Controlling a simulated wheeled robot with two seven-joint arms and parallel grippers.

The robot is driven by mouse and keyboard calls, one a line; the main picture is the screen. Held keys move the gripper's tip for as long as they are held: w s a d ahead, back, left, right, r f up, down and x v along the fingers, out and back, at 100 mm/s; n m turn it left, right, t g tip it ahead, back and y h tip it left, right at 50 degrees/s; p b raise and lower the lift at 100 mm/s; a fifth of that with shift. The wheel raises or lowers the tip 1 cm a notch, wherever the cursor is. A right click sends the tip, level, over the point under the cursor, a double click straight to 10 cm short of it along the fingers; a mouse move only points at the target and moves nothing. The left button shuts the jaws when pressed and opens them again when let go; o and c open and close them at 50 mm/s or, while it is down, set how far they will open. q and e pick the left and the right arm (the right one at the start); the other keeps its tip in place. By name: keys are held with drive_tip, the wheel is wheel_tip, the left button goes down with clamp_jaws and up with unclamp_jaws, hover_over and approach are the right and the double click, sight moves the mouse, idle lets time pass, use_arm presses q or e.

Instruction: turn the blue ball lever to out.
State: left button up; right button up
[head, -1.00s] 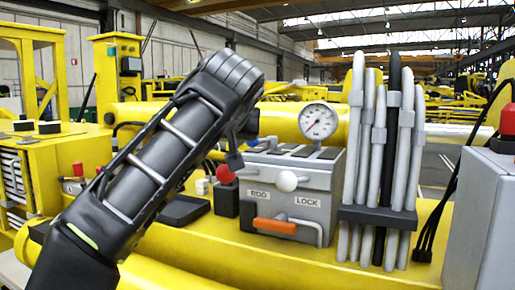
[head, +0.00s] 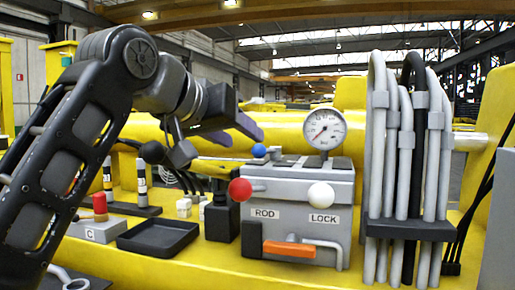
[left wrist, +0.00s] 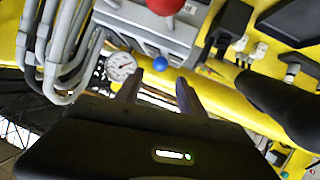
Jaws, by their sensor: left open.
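The blue ball lever (head: 259,150) shows as a small blue ball at the back left top of the grey valve block (head: 300,195). In the left wrist view the blue ball (left wrist: 160,63) appears just beyond and between the fingertips. My left gripper (head: 240,132) is open and empty, a little to the left of and above the blue ball, apart from it. Its fingers (left wrist: 158,84) also show in the left wrist view. The lever's stem and any "out" marking are hidden or too small to read. My right gripper is not in view.
The block also carries a red ball (head: 240,190), a white ball (head: 320,195) and an orange handle (head: 289,250). A pressure gauge (head: 325,129) stands behind it. Grey and black hoses (head: 405,160) rise at the right. A black tray (head: 158,237) lies left.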

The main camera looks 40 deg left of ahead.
sight(256, 146)
use_arm(q)
drive_tip(key=shift+w, duration=0.1)
drive_tip(key=x, duration=0.7)
drive_tip(key=shift+w+f, duration=0.15)
drive_tip(key=shift+w, duration=0.2)
clamp_jaws()
idle(1.1)
